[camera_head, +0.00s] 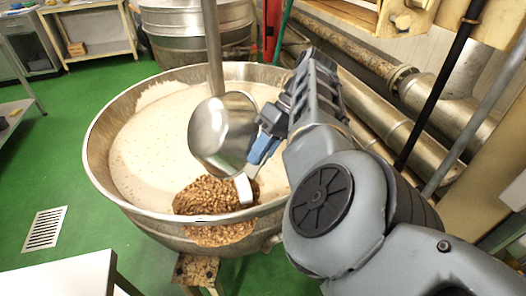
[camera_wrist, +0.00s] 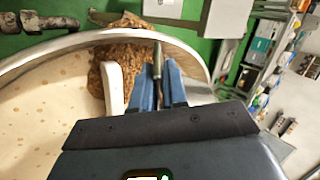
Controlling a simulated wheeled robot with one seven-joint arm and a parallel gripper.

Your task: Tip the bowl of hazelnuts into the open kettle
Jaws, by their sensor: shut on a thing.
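The open kettle (camera_head: 103,182) is a wide steel vessel holding a pale, speckled mass (camera_head: 145,140). My gripper (camera_head: 264,148) is over its right part, its blue fingers shut on the edge of the shiny metal bowl (camera_head: 220,138). The bowl is steeply tilted above the mass; its contents cannot be made out. Brown hazelnuts (camera_head: 208,194) lie heaped inside the kettle by the near rim, below the bowl. They also show in the wrist view (camera_wrist: 128,50), beyond the blue fingers (camera_wrist: 158,85), with a thin edge between the fingers.
A vertical shaft (camera_head: 213,45) stands in the kettle beside the bowl. A pale curved piece (camera_head: 243,188) rises by the nuts. A brown patch (camera_head: 220,235) shows on the kettle's outer wall. Thick pipes (camera_head: 385,120) run behind at right. Green floor (camera_head: 65,130) is clear at left.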

